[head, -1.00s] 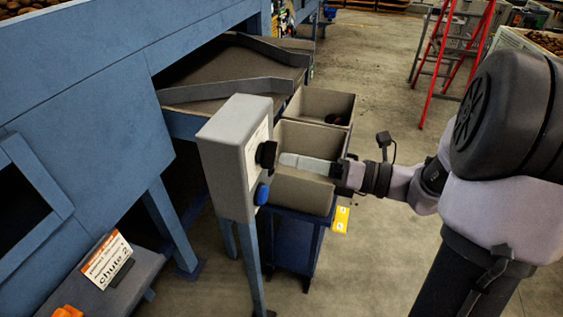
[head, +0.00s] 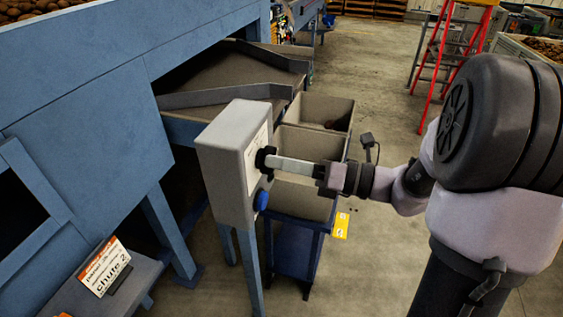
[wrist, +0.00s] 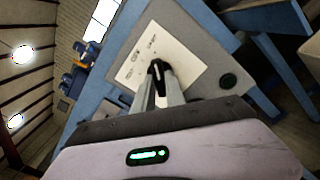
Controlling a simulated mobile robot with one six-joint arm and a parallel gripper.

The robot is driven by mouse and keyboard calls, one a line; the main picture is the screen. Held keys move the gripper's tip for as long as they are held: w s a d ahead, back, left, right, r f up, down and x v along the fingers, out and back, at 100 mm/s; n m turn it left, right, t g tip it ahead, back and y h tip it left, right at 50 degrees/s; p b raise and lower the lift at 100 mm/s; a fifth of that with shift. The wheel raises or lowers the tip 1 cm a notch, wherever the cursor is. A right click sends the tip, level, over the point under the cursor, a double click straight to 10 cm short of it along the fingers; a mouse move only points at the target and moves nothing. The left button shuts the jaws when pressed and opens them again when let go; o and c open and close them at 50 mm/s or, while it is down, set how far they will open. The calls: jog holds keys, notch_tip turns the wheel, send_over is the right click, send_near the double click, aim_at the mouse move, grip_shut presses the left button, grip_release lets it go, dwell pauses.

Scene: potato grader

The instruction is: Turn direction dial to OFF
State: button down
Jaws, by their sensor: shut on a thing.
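The direction dial (head: 264,158) is a black knob on the face of a grey control box (head: 222,165) on a blue post. In the wrist view the dial (wrist: 157,68) sits on a white label plate (wrist: 165,50) with small print that I cannot read. My gripper (head: 278,162) reaches in from the right with its pale fingers at the dial. In the wrist view my gripper (wrist: 160,78) has its fingertips closed on both sides of the dial. The fingers hide part of the dial, and I cannot read which mark it points to.
A blue button (head: 261,199) is below the dial; a dark round button (wrist: 228,80) shows in the wrist view. Beige bins (head: 320,112) stand behind my gripper. A blue machine (head: 85,130) fills the left. A red ladder (head: 437,65) stands at the back right.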

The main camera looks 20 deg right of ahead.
jog(key=shift+n, duration=0.4)
jog(key=shift+f+n+b, duration=0.1)
jog(key=shift+n+b, duration=1.85)
jog(key=shift+n, duration=1.55)
jog(key=c, duration=1.4)
grip_release()
